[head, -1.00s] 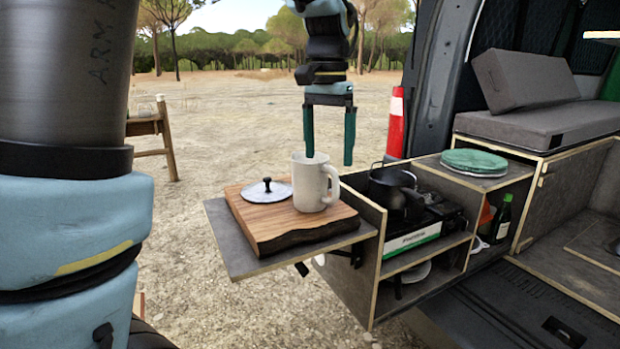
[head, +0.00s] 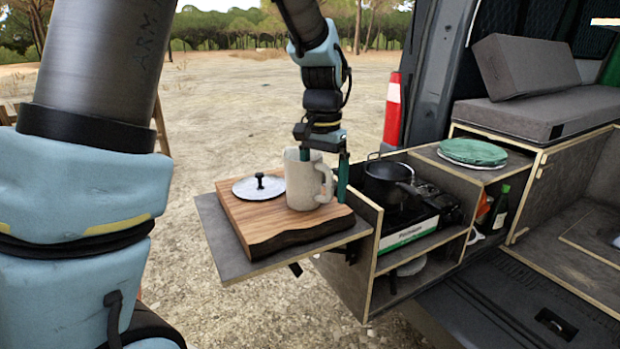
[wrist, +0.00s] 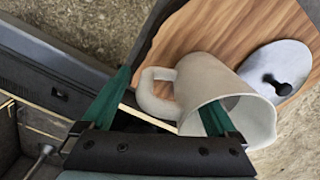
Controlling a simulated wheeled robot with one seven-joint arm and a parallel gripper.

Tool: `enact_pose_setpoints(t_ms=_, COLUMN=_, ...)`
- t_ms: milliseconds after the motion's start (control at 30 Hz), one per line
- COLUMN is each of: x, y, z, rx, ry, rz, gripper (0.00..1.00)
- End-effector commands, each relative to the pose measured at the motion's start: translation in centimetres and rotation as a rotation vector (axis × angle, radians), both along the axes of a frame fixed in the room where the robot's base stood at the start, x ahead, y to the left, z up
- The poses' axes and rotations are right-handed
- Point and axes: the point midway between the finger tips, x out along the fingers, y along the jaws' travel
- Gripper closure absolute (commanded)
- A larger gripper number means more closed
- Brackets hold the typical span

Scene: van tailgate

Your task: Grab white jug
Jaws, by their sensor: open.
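The white jug (head: 300,185) stands upright on a wooden board (head: 249,221), its handle toward the right. It also shows in the wrist view (wrist: 203,80), with its open mouth toward me. My gripper (head: 323,174) is open at the jug's top on the handle side. One finger is beyond the handle on the outside. The other overlaps the jug's mouth in the wrist view (wrist: 165,90) and seems to be at or inside the rim; its tip is hidden. I cannot tell whether either finger touches the jug.
A round metal lid (head: 259,188) with a black knob lies left of the jug. A black pot (head: 388,181) on a stove is close to the right. A green round item (head: 473,152) sits farther right. The ground behind the board is open.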

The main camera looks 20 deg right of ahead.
Motion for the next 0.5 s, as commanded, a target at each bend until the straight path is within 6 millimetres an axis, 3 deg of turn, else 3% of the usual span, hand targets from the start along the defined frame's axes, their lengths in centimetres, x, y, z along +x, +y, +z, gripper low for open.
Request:
enact_pose_setpoints(t_ms=267, x=-0.03, y=-0.01, z=-0.56, rx=-0.001, ry=-0.001, rz=-0.001, gripper=0.06)
enact_pose_setpoints(t_ms=500, x=-0.04, y=-0.02, z=-0.53, rx=-0.001, ry=-0.001, rz=-0.001, gripper=0.31)
